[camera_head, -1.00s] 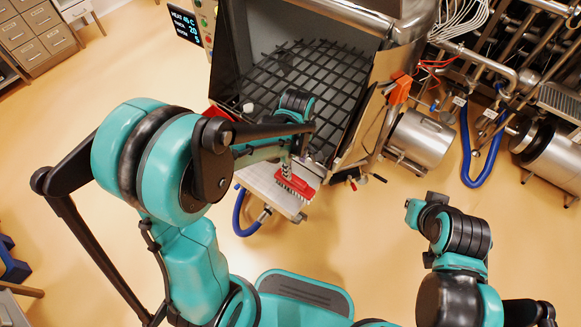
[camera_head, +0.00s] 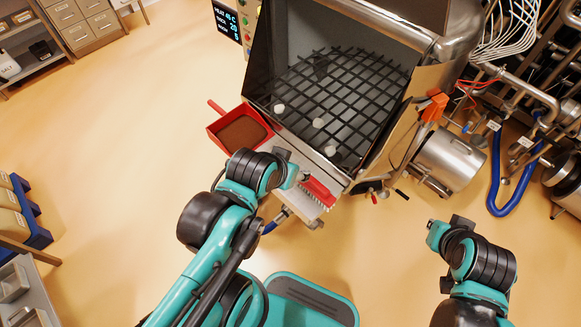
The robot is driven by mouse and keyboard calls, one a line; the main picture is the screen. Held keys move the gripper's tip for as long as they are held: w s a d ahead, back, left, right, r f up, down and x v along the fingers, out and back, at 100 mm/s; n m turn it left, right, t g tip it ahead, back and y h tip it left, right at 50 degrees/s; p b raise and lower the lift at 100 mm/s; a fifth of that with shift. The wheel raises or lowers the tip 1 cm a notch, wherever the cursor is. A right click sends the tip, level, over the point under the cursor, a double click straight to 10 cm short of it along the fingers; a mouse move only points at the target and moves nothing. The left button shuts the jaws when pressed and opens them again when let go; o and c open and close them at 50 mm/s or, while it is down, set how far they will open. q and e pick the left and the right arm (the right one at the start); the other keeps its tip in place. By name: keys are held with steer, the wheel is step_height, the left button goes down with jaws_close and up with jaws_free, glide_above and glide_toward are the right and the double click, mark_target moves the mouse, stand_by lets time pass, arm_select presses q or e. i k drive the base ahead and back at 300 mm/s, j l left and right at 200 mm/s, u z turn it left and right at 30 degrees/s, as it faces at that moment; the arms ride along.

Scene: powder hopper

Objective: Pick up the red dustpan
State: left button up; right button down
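The red dustpan (camera_head: 240,130) is at the left side of the hopper, with its handle pointing up and left. Brown powder lies in its pan. My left gripper (camera_head: 296,177) is low at the front of the hopper, to the right of and below the dustpan and apart from it. It is beside a red brush (camera_head: 318,193) with pale bristles on the small front shelf; its fingers are too small and hidden to tell if they hold the brush. My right gripper (camera_head: 436,232) is over the floor at the right, away from everything; its fingers are not clear.
The hopper (camera_head: 340,90) has a black grate with several pale lumps on it. An orange-handled tool (camera_head: 434,106) hangs at its right side. A metal motor (camera_head: 449,160) and blue hose (camera_head: 494,185) stand further right. The floor left of the dustpan is clear.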

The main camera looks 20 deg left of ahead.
mark_target(242, 126)
steer(key=k+u, duration=0.1)
steer(key=u, duration=1.25)
steer(key=z, duration=0.4)
steer(key=i+j+z, duration=0.1)
steer(key=z, duration=0.25)
steer(key=j+z, duration=0.2)
steer(key=z, duration=0.2)
steer(key=i+j+z, duration=0.15)
steer(key=j+z, duration=0.2)
steer(key=j, duration=0.35)
steer(key=j+z, duration=0.35)
steer(key=j, duration=1)
